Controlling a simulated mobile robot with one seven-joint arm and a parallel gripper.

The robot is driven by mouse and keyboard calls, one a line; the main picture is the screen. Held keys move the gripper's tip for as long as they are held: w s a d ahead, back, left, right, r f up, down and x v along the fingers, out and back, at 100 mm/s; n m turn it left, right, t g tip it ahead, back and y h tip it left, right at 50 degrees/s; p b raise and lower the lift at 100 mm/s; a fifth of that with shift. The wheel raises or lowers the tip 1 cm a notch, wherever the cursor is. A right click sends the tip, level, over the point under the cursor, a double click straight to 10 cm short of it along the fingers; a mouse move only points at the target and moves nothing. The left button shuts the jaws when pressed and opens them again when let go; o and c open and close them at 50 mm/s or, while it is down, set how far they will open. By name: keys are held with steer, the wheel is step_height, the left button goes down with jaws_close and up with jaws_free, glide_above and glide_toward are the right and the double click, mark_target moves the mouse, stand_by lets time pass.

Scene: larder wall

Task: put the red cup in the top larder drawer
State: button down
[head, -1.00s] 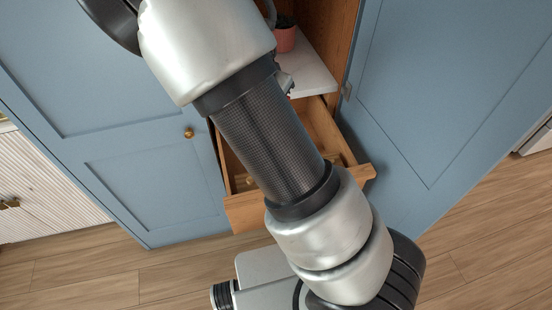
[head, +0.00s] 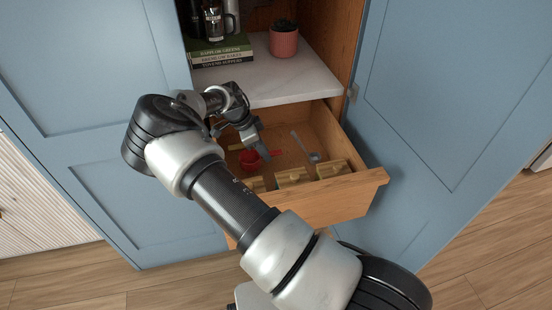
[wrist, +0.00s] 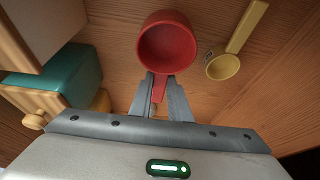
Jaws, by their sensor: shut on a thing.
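The red cup (head: 250,159), a small measuring cup with a handle, is inside the open top larder drawer (head: 335,200), toward its left side. It also shows in the wrist view (wrist: 167,42), with its bowl just beyond my fingertips. My gripper (head: 263,153) reaches down into the drawer. In the wrist view my gripper (wrist: 161,82) is shut on the cup's red handle. The cup is partly hidden by my gripper in the head view. I cannot tell whether it touches the drawer floor.
Wooden pieces (head: 293,177) lie along the drawer's front. A grey utensil (head: 306,147) lies right of the cup. The wrist view shows a yellow scoop (wrist: 223,66) and a teal block (wrist: 62,80). Above is a white shelf (head: 285,85) with books (head: 222,52) and a potted plant (head: 284,42).

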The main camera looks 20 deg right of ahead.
mark_target(274, 152)
step_height(274, 152, down, 2)
steer(key=d, duration=0.4)
steer(key=shift+d+f, duration=0.15)
steer(key=shift+f, duration=0.5)
steer(key=shift+b, duration=0.3)
steer(key=shift+f, duration=0.1)
steer(key=c, duration=1.7)
jaws_free()
steer(key=shift+o, duration=0.2)
